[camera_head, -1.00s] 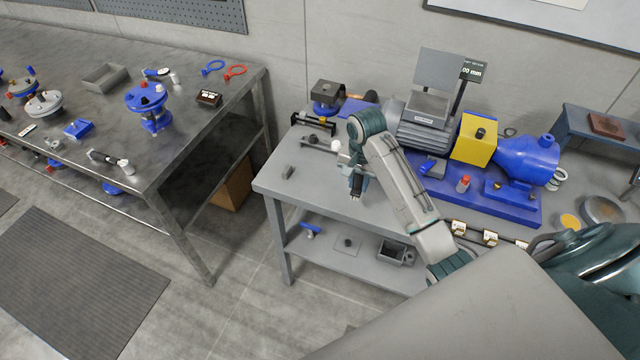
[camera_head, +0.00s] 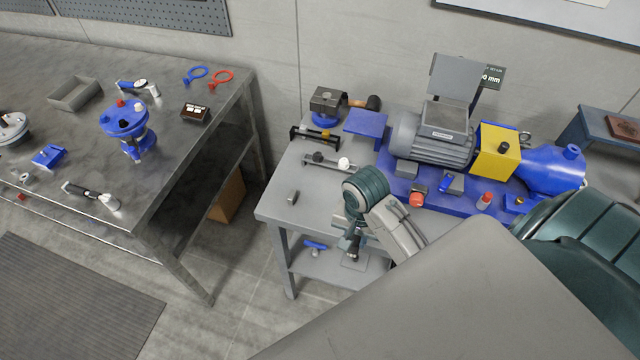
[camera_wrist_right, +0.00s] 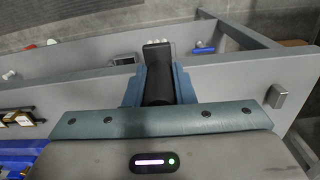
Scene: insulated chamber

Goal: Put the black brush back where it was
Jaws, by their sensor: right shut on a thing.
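My right gripper (camera_head: 354,238) hangs over the front edge of the grey bench (camera_head: 268,208). My left gripper is in neither view.
The bench holds a blue-based motor assembly (camera_head: 433,142), a caliper-like tool (camera_head: 325,160), a black bracket (camera_head: 316,137) and a small grey block (camera_head: 293,198). Bare bench top lies left of the arm. A dark workbench (camera_head: 170,180) stands at the left, across a gap.

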